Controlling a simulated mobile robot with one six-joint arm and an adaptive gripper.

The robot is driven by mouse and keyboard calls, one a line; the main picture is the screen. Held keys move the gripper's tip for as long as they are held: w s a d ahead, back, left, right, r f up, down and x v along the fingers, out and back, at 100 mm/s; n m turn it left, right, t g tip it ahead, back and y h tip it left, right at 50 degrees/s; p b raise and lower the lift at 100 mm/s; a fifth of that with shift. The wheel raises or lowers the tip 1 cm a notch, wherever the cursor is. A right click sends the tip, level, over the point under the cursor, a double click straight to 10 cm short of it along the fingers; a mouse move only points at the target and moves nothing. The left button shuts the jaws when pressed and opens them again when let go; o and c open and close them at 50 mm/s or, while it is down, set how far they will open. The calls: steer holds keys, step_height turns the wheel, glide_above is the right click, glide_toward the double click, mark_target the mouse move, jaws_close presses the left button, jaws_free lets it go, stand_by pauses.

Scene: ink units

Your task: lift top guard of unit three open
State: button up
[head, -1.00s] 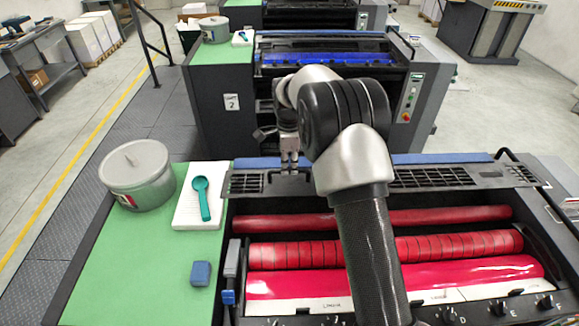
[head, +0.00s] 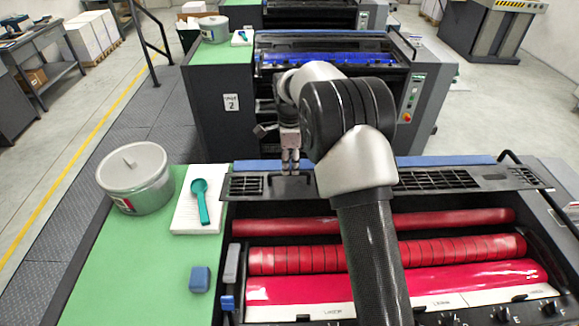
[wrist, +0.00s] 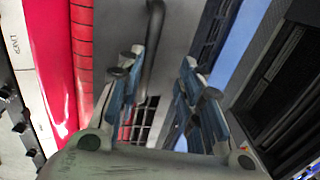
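The near unit has red rollers (head: 385,253), and no number shows on it. I take it as unit three. Its top guard (head: 435,178), a dark grey panel with grilles, lies flat along the far side of the rollers, and my arm hides its middle. My gripper (head: 290,171) points down at the guard's left part. In the wrist view the two fingers (wrist: 158,100) are apart. A grey rounded bar (wrist: 153,45), which looks like a handle, shows beyond and between them. I cannot tell if they touch it.
Unit two (head: 225,115) stands behind, with blue ink. On the green left top are a grey can (head: 140,182), a white pad (head: 190,218) with a teal spoon (head: 201,200), and a blue block (head: 200,279). A black rail (head: 515,160) stands at the right.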

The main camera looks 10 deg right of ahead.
step_height(320, 180, up, 10)
steer(key=s, duration=0.1)
steer(key=shift+s+a, duration=0.15)
steer(key=shift+a, duration=0.1)
